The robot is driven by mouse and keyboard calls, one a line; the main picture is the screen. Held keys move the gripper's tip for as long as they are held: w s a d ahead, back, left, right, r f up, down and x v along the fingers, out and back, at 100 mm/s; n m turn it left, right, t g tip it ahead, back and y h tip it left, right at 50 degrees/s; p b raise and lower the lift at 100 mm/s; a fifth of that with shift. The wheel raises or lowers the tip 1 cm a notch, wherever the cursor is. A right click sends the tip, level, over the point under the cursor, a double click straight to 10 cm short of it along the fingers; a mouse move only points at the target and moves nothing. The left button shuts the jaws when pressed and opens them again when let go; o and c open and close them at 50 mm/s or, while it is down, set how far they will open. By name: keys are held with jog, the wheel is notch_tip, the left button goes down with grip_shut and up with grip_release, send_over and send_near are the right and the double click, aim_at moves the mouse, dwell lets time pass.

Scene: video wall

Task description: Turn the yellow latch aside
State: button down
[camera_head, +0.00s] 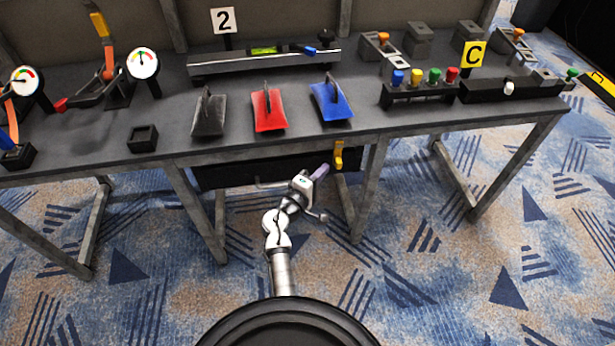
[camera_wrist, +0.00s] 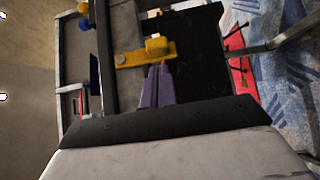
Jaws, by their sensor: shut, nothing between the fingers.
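The yellow latch (camera_head: 339,156) is mounted on the front of the table, at the right end of a black drawer (camera_head: 240,171) under the tabletop. It hangs upright in the head view. In the wrist view the yellow latch (camera_wrist: 146,54) shows as a flat bar with a raised knob at one end. My gripper (camera_head: 322,171) is just left of the latch's lower part. Its purple fingers (camera_wrist: 158,84) are shut and empty, with the tips close to the latch bar. I cannot tell whether they touch it.
The table (camera_head: 180,159) has legs on both sides of my arm. Black, red (camera_head: 268,110) and blue (camera_head: 331,101) pads with handles stand above the drawer. A row of coloured knobs (camera_head: 420,88) is at the right. The carpet in front is clear.

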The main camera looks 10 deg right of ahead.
jog(key=shift+d, duration=0.8)
